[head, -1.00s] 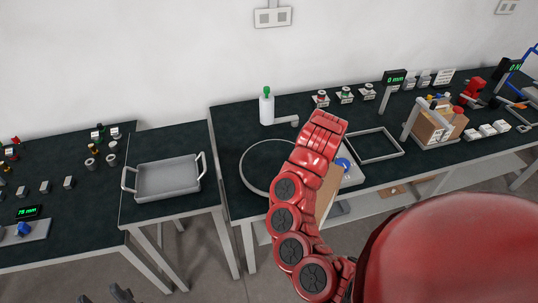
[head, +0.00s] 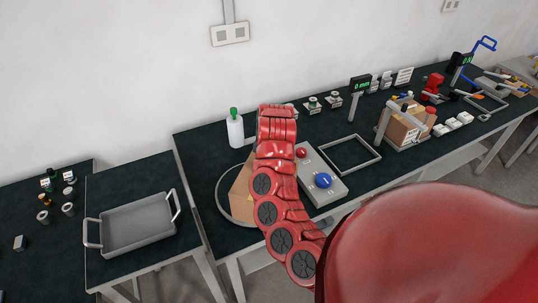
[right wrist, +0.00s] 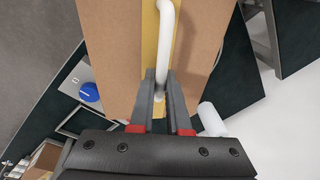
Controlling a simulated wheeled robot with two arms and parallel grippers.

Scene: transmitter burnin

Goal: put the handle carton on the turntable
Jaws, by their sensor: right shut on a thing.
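The handle carton is a brown box (head: 241,196) with a yellow strip and a white handle, both clear in the right wrist view (right wrist: 202,60). My right gripper (right wrist: 166,85) is shut on the white handle. In the head view my red right arm hides this gripper and part of the carton. The turntable (head: 221,205) is a round grey disc on the dark bench, mostly covered by the carton and arm. The carton appears over it; I cannot tell whether they touch. My left gripper is not in view.
A control box (head: 323,181) with a blue and a red button stands right of the turntable. A white bottle (head: 235,130) with a green top stands behind it. A grey tray (head: 138,228) is on the left table. An empty square frame (head: 350,153) lies further right.

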